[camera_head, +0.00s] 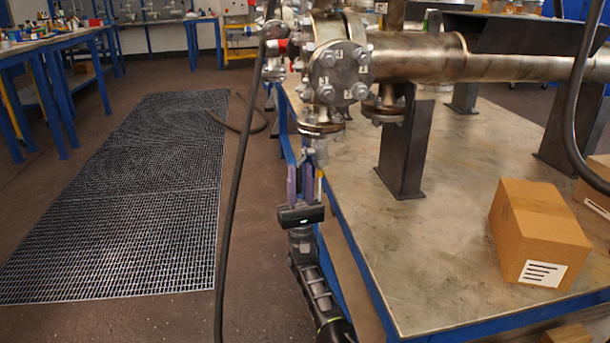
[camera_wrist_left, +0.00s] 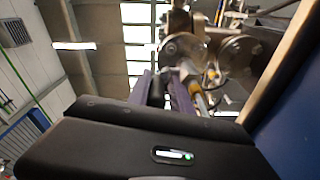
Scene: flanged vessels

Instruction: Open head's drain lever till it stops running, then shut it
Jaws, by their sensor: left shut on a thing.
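The vessel head is a round bolted flange (camera_head: 340,72) with numbered bolts, at the left end of a horizontal metal pipe. Below it hangs a small drain valve (camera_head: 320,150) with a yellow drain lever (camera_head: 319,185) pointing down. The lever also shows in the left wrist view (camera_wrist_left: 198,98), beside the purple fingers. My left gripper (camera_head: 302,180) comes up from below, its purple fingers around the lever area and shut on it; the exact contact is partly hidden by the fingers. I cannot make out any liquid running from the drain. My right gripper is not in view.
The vessel stands on a metal-topped bench (camera_head: 450,210) with a blue frame. A cardboard box (camera_head: 535,225) sits on its right part. A black hose (camera_head: 232,200) hangs left of my gripper. A floor grating (camera_head: 130,190) lies clear at left.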

